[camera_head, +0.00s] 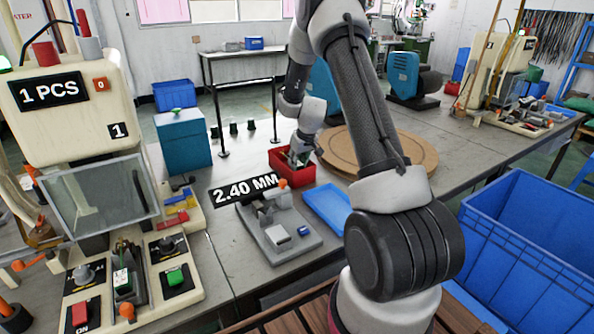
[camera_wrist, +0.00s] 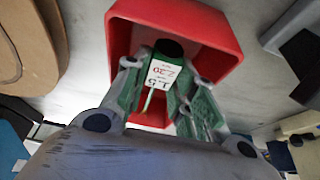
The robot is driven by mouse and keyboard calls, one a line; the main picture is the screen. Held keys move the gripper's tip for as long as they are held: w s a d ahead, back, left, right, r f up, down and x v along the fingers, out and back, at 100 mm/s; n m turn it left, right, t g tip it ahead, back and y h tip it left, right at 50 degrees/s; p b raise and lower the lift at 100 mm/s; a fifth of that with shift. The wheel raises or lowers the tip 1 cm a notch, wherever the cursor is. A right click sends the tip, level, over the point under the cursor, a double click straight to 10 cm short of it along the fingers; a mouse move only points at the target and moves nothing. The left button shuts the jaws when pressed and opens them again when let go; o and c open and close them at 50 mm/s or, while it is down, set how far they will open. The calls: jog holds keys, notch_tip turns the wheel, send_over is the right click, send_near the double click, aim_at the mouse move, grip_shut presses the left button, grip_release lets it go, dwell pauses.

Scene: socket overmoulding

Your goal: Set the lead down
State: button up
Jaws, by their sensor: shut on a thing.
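My gripper (camera_wrist: 160,82) is shut on the lead (camera_wrist: 163,75), which shows a white label with dark and red figures. A dark rounded end shows beyond the label, and a thin pale green strand hangs below it. The fingers hide the lead's sides. The gripper and lead are over the red bin (camera_wrist: 225,35), with the bin's walls around them in the picture. In the head view, my gripper (camera_head: 299,157) is at the mouth of the red bin (camera_head: 306,176). I cannot tell whether the lead touches the bin's floor.
A round brown board (camera_head: 425,160) lies right of the bin. A blue tray (camera_head: 328,207) and a grey measuring fixture (camera_head: 275,238), with a 2.40 MM display (camera_head: 243,188), are nearer. The press machine (camera_head: 70,110) stands left. A large blue crate (camera_head: 530,250) is right.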

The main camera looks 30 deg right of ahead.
jog(key=shift+f, duration=1.7)
jog(key=shift+f, duration=0.15)
jog(key=o, duration=1)
jog(key=s+a+r, duration=0.3)
jog(key=s+r, duration=0.5)
jog(key=r, duration=0.5)
jog(key=s+a+r, duration=0.4)
jog(key=s+r, duration=0.4)
jog(key=r, duration=0.5)
jog(key=s+a+r, duration=0.1)
jog(key=s+r, duration=0.1)
jog(key=s, duration=0.6)
jog(key=s+a+r, duration=0.1)
jog(key=s+r, duration=0.1)
jog(key=s, duration=0.6)
jog(key=s+a+r, duration=0.1)
jog(key=s, duration=0.7)
jog(key=shift+s+r, duration=0.3)
jog(key=shift+r, duration=0.1)
